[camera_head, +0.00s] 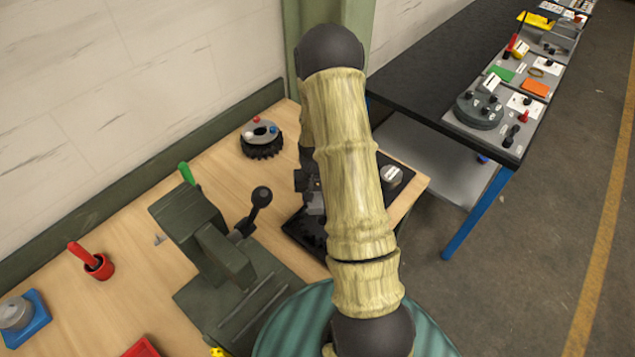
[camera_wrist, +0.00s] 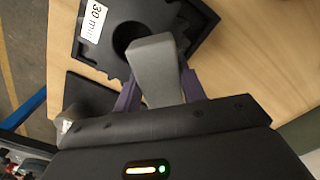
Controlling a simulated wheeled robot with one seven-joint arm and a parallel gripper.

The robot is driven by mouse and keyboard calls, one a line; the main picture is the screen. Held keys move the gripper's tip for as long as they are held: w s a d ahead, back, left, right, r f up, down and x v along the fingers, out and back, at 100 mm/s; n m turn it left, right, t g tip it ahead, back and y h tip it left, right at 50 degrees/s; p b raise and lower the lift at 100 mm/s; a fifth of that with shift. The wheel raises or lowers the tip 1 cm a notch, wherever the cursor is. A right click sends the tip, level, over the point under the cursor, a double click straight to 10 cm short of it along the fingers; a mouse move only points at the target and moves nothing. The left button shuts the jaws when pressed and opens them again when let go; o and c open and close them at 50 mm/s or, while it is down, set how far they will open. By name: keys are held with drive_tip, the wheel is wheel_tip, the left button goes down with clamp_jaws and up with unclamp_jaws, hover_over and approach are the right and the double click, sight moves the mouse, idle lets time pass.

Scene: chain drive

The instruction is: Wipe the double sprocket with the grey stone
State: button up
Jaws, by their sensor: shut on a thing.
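My gripper (camera_wrist: 158,88) is shut on the grey stone (camera_wrist: 156,68), a plain block that sticks out between the purple fingers in the wrist view. Behind the stone is a black tray (camera_wrist: 195,20) with a round recess and a white label. A black toothed wheel (camera_head: 263,152) with a grey top and coloured knobs stands at the back of the bench. I cannot tell for sure whether it is the double sprocket.
A dark green machine with a lever (camera_head: 215,245) stands left of my arm. A red cup (camera_head: 99,268) and a blue block (camera_head: 24,318) are farther left. A black table (camera_head: 425,85) with several parts is at the right. Some wooden bench (camera_head: 230,170) is bare.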

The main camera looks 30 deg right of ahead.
drive_tip(key=shift+r+p, duration=1.15)
drive_tip(key=shift+r, duration=1)
